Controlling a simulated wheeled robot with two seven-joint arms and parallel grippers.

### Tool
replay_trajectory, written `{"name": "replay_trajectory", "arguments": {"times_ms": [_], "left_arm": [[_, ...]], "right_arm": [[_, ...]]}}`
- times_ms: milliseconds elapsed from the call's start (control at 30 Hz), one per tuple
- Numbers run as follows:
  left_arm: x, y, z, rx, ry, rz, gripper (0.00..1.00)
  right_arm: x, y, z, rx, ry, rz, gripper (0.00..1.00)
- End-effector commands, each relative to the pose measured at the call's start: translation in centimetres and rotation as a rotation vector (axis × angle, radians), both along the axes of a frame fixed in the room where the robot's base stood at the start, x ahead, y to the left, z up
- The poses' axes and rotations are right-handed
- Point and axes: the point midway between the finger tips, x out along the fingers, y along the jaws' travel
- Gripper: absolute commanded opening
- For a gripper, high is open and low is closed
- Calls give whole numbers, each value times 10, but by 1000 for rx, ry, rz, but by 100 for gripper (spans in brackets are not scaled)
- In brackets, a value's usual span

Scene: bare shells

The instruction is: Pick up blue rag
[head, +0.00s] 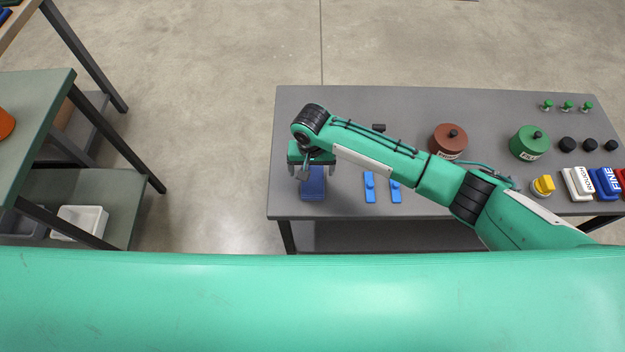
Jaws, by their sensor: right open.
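The blue rag (313,186) lies folded on the left part of the grey table (350,104), close to the front edge. My right gripper (312,174) is open over the rag, with its fingers pointing down at the rag's far side. The gripper and wrist hide the rag's far edge. I cannot tell whether the fingertips touch the rag. My left gripper is not in view.
Two blue strips (370,187) lie right of the rag. A brown round container (448,142), a green one (529,143), a yellow-topped item (542,185) and labelled blocks (578,184) stand further right. A green table (40,95) stands at the left.

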Motion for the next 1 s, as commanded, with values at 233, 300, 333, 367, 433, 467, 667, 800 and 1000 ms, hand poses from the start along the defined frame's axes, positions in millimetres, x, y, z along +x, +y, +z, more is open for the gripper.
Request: {"name": "replay_trajectory", "arguments": {"times_ms": [233,300,333,367,433,467,667,800,1000], "left_arm": [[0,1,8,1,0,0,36],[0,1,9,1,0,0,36],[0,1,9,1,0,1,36],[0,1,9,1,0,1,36],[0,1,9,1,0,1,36],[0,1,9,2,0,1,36],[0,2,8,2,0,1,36],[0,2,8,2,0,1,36],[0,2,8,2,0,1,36]], "right_arm": [[-5,-3,-36,-2,2,-1,85],[-5,-3,-43,-1,1,-1,85],[-5,-3,-45,-1,1,-1,85],[-5,-3,-47,-1,0,-1,85],[-5,-3,-48,-1,0,-1,85],[-5,-3,-48,-1,0,-1,85],[-5,-3,-48,0,0,-1,74],[-5,-3,-48,0,0,-1,46],[-5,-3,-48,0,0,-1,38]]}}
